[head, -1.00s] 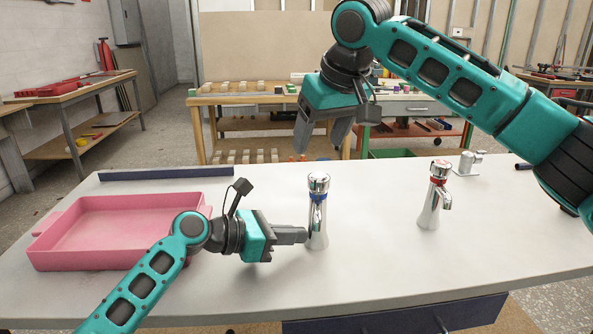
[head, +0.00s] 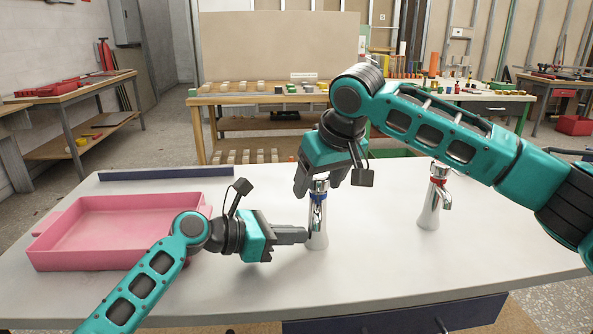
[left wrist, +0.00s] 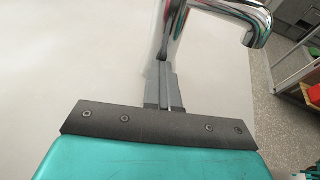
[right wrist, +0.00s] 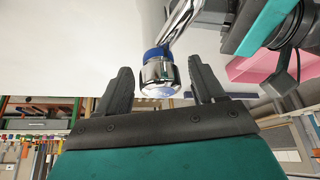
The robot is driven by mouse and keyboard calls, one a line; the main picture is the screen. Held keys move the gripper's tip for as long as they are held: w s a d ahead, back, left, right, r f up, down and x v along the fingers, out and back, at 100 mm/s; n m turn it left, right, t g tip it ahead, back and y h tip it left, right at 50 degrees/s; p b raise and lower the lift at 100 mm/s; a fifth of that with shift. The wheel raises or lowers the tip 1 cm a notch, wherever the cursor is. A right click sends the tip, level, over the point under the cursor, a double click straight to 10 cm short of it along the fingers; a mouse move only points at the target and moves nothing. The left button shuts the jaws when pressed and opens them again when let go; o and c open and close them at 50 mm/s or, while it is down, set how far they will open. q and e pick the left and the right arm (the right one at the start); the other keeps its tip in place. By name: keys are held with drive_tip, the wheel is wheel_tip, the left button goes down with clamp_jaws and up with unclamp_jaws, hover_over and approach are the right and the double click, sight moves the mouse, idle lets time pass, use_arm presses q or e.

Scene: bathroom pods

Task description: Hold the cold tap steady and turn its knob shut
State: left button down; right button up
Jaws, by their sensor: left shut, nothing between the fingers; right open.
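The cold tap (head: 317,228) is a chrome post with a blue ring, upright on the light counter. My left gripper (head: 306,236) is shut and empty, its tips at the left side of the tap's body. In the left wrist view the closed fingers (left wrist: 160,85) meet the chrome body (left wrist: 172,32); whether they press on it I cannot tell. My right gripper (head: 311,186) is open, pointing down over the tap. In the right wrist view the chrome knob (right wrist: 158,75) sits between its spread fingers, with gaps on both sides.
A second tap with a red ring (head: 431,205) stands to the right, below my right arm. A pink tray (head: 75,262) lies at the left of the counter, behind my left arm. A dark blue bar (head: 166,173) lies along the back edge. The front right counter is clear.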

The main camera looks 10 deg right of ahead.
drive_tip(key=shift+c, duration=0.2)
drive_tip(key=c, duration=0.7)
drive_tip(key=m+h, duration=0.1)
drive_tip(key=m, duration=0.2)
drive_tip(key=m+h, duration=0.1)
drive_tip(key=m, duration=0.2)
drive_tip(key=shift+a+h, duration=0.15)
drive_tip(key=shift+h, duration=0.15)
drive_tip(key=shift+c, duration=0.2)
drive_tip(key=m+h, duration=0.2)
drive_tip(key=m, duration=0.2)
drive_tip(key=shift+m+g, duration=0.3)
drive_tip(key=shift+m, duration=0.4)
drive_tip(key=o, duration=0.8)
